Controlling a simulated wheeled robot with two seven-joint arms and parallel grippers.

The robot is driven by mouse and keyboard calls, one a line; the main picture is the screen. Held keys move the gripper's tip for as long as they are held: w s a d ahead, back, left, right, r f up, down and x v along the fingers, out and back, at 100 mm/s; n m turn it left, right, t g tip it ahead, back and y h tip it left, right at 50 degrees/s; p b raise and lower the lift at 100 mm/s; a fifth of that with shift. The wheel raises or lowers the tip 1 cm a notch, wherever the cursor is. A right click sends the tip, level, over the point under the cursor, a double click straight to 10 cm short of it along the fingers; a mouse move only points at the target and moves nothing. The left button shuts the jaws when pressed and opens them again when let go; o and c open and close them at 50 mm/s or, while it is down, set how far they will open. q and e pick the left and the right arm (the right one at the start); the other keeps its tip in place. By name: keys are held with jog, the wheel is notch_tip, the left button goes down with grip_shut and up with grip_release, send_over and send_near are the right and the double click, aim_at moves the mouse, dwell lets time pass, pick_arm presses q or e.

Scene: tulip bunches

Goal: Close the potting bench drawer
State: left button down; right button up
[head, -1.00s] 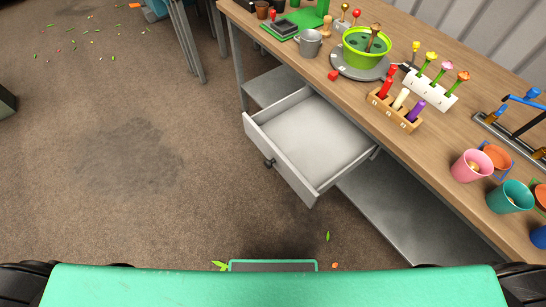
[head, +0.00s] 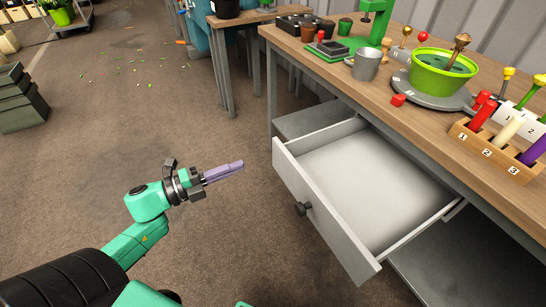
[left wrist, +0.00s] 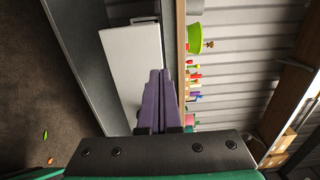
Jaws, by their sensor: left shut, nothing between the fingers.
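The potting bench (head: 400,118) has a grey drawer (head: 330,219) that stands pulled out under its wooden top. The drawer looks empty inside, and a dark round knob (head: 302,209) sits on its front. My left gripper (head: 240,164) is to the left of the drawer front, apart from it, with its purple fingers together and nothing between them. In the left wrist view the shut purple fingers (left wrist: 160,98) point toward the bench, with the pale drawer (left wrist: 133,65) beyond them. My right gripper is in neither view.
A lower shelf (head: 455,262) lies below the drawer.

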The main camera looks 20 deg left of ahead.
aim_at(280, 150)
pick_arm(q)
jog(key=b+x, duration=0.1)
jog(key=x, duration=0.9)
jog(key=shift+w, duration=0.2)
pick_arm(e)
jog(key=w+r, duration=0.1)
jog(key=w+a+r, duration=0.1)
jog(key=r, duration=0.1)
pick_arm(q)
jog(key=shift+w+d, duration=0.1)
